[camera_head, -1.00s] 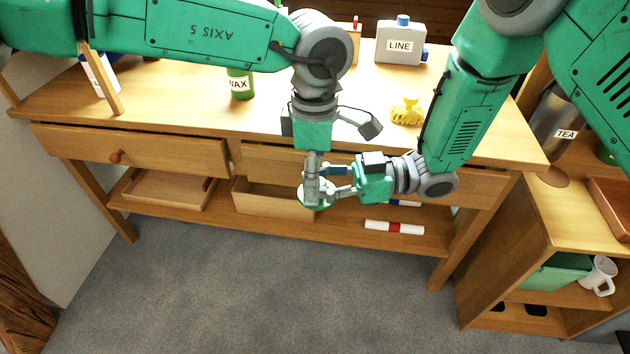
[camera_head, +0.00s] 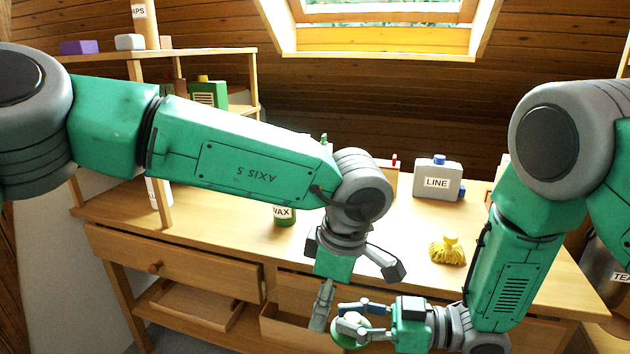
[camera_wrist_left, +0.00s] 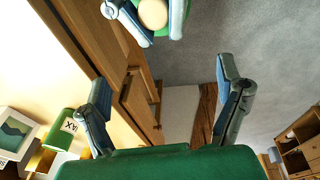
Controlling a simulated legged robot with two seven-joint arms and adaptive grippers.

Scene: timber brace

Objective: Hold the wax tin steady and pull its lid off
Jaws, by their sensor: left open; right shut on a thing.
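A green can with a WAX label (camera_head: 284,214) stands on the workbench behind my left forearm, which hides part of it. It also shows at the lower left of the left wrist view (camera_wrist_left: 66,130). My right gripper (camera_head: 347,320) is shut on a round green thing with a cream centre (camera_head: 352,340) in front of the bench. I cannot tell whether this is a tin or a lid. My left gripper (camera_head: 322,306) points down close beside it. The left wrist view shows its fingers (camera_wrist_left: 162,80) wide apart and empty, with the cream centre (camera_wrist_left: 153,13) beyond them at the top.
A LINE container (camera_head: 437,181) and a yellow bundle (camera_head: 447,250) are on the workbench (camera_head: 225,226). Below the bench top are a closed drawer (camera_head: 170,262) with a knob and wooden trays (camera_head: 200,305). Grey floor (camera_wrist_left: 200,45) lies in front.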

